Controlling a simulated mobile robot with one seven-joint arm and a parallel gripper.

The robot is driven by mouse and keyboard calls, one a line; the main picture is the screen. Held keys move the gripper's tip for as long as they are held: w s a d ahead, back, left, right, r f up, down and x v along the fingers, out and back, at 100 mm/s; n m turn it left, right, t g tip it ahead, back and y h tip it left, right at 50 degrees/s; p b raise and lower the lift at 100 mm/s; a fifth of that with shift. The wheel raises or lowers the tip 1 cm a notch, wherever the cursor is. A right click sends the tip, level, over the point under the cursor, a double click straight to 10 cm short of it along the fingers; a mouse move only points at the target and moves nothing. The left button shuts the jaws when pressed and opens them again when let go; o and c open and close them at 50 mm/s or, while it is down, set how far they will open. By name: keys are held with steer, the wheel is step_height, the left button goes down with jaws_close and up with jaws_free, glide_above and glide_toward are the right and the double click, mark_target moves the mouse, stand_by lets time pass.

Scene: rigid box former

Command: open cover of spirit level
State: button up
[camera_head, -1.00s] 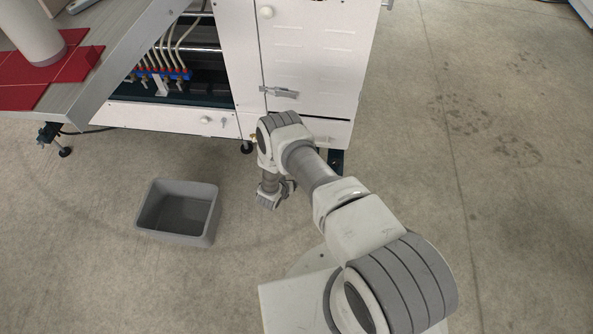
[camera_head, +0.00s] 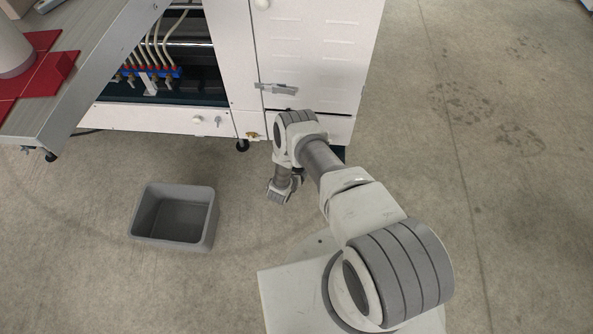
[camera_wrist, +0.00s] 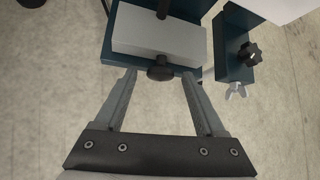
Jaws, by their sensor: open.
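My gripper (camera_wrist: 158,76) is open in the wrist view, its two fingers apart. A pale grey rectangular block (camera_wrist: 145,36) on a dark blue-green plate lies just beyond the fingertips. A dark round knob (camera_wrist: 160,73) on its near side sits between the fingertips, and I see no grip on it. I cannot tell for sure whether this block is the spirit level's cover; no bubble or vial shows. In the head view my gripper (camera_head: 278,194) hangs low in front of the white machine (camera_head: 310,45), and the block is not seen there.
A second dark bracket (camera_wrist: 233,68) with a black knob (camera_wrist: 249,53) and a wing nut (camera_wrist: 236,90) stands to the right in the wrist view. A grey bin (camera_head: 204,235) stands on the floor to the left. A grey table (camera_head: 95,70) is at upper left. The right floor is clear.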

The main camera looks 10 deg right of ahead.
jaws_close()
stand_by(0.4)
stand_by(1.1)
